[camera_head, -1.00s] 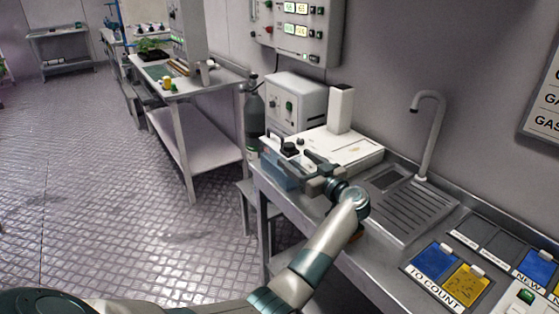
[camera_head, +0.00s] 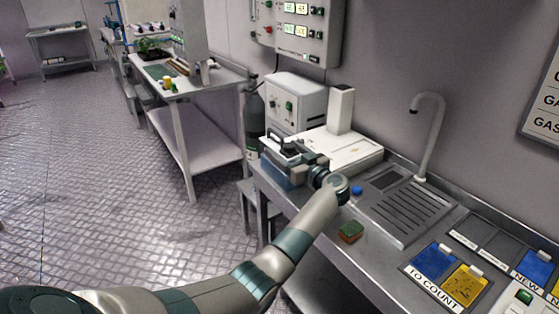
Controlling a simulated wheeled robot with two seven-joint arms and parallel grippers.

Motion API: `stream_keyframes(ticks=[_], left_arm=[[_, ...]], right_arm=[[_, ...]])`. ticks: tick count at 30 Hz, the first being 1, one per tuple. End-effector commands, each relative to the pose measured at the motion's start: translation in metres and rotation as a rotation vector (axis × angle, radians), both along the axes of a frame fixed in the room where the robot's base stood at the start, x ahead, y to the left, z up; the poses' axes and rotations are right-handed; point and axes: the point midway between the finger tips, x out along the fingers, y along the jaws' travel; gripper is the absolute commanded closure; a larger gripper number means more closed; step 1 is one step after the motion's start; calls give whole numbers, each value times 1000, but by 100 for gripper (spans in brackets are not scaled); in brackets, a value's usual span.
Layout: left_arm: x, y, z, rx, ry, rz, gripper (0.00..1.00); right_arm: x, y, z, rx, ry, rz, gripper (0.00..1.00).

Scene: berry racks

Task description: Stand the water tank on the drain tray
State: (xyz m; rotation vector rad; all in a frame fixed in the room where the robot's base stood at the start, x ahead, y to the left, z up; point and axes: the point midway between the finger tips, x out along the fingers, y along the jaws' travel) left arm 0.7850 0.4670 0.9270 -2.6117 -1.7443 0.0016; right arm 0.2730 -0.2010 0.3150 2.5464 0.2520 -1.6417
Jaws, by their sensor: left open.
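The water tank (camera_head: 279,174) is a translucent blue box with a pale lid and a dark handle on top. It stands at the left end of the steel counter, partly hidden by my gripper. My left gripper (camera_head: 296,151) is open at the right side of the tank's top, near the handle; I cannot tell whether it touches. The drain tray (camera_head: 410,212) is the grooved steel area right of my wrist, below the tap, and it is bare. My right gripper does not show.
A white machine with a column (camera_head: 342,152) stands behind the tank. A tap (camera_head: 432,135) rises behind the drain tray. A small blue object (camera_head: 357,190) and a green-brown sponge (camera_head: 350,232) lie on the counter. Blue and yellow cards (camera_head: 465,284) lie at the right.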

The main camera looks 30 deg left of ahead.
Motion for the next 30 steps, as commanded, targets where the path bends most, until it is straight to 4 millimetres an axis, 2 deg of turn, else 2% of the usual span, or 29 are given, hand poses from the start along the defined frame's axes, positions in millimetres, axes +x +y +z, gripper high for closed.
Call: stream_keyframes(ticks=[3, 8, 23, 26, 30], left_arm=[[6, 16, 4, 3, 0, 1, 31], [11, 28, 2, 1, 0, 1, 31], [12, 29, 2, 0, -1, 0, 31], [12, 29, 2, 0, -1, 0, 53], [12, 29, 2, 0, -1, 0, 86]], right_arm=[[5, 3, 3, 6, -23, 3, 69], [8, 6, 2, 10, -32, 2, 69], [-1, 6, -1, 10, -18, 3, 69], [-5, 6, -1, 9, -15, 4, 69], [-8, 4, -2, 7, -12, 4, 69]])
